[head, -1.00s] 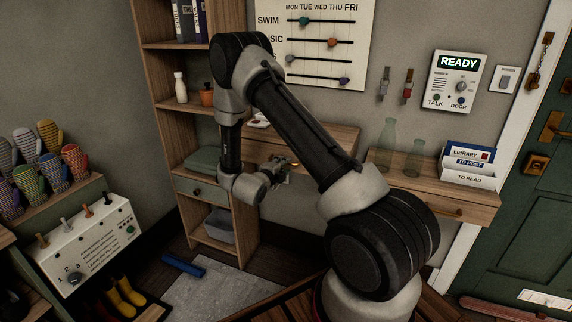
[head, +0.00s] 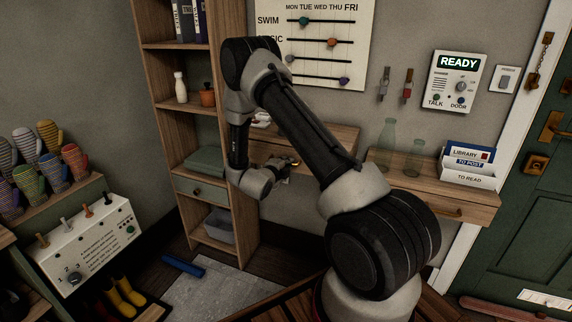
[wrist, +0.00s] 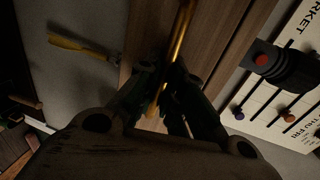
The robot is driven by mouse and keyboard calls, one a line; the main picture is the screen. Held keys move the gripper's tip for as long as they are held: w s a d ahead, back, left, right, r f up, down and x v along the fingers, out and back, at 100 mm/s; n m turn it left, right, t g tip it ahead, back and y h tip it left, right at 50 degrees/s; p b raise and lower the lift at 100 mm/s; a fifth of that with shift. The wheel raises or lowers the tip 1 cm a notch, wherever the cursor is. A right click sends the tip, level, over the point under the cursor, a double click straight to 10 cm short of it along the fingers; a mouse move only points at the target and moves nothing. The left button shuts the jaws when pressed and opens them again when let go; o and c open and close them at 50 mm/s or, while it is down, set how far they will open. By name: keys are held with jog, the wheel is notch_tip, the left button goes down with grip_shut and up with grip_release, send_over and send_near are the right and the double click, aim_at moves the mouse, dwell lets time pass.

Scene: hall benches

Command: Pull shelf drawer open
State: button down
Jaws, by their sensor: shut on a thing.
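My gripper (head: 288,163) is at the front of the wooden wall shelf (head: 335,138), behind my forearm in the head view. In the wrist view my gripper (wrist: 165,88) is shut on a brass bar handle (wrist: 182,38). The handle runs along a brown wooden drawer front (wrist: 212,35). My arm hides much of this shelf in the head view, so I cannot tell how far its drawer stands out.
A tall bookcase (head: 170,142) with a green-fronted drawer (head: 185,187) stands left of my gripper. A second wall shelf (head: 475,198) is at right, holding glass bottles (head: 388,145) and a letter tray (head: 468,178). A slider chart (head: 350,20) hangs above.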

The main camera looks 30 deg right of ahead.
jog(key=shift+a, duration=0.1)
jog(key=f+v, duration=0.3)
jog(key=v, duration=1.3)
jog(key=shift+s+a+f, duration=0.25)
jog(key=shift+a, duration=0.05)
jog(key=c, duration=1.5)
grip_release()
jog(key=v, duration=1.2)
